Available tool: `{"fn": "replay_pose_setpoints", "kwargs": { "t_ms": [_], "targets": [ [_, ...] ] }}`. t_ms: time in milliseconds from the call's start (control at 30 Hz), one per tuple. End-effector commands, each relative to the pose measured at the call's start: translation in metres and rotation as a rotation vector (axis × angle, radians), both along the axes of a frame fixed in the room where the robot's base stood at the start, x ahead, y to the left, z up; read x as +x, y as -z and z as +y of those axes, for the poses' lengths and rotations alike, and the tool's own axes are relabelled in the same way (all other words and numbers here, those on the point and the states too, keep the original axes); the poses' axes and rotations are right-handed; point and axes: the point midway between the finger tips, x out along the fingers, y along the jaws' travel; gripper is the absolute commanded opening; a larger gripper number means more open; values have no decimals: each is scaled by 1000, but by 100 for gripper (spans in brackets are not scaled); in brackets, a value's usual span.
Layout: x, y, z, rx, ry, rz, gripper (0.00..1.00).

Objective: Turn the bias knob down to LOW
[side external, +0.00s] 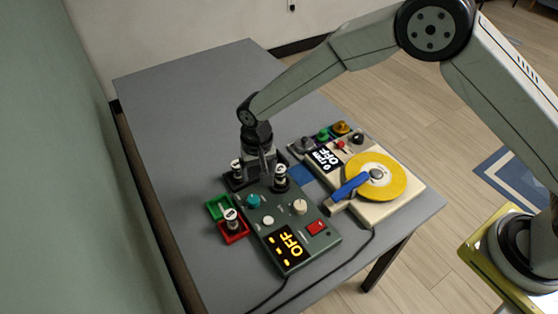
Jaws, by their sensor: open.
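Labels are too small to read, so I cannot tell which knob is the bias knob or where LOW lies.
A cream device (385,211) with a yellow disc (376,177), a blue arm (349,186), coloured knobs and an OFF display stands to the right. A green tray (217,207) and a red tray (233,236) holding another tube-like part (231,216) stand left. The table's far part (185,85) is clear.

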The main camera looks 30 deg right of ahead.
Motion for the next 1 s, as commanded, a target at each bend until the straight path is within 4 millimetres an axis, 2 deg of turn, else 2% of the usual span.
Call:
{"fn": "replay_pose_setpoints", "kwargs": {
  "t_ms": [100,233,633,1000],
  "targets": [
    [1,12,15,-5,8,10,84],
    [1,17,22,-7,15,15,84],
    [1,25,22,-8,16,16,84],
    [1,65,22,-9,16,17,84]
  ]
}}
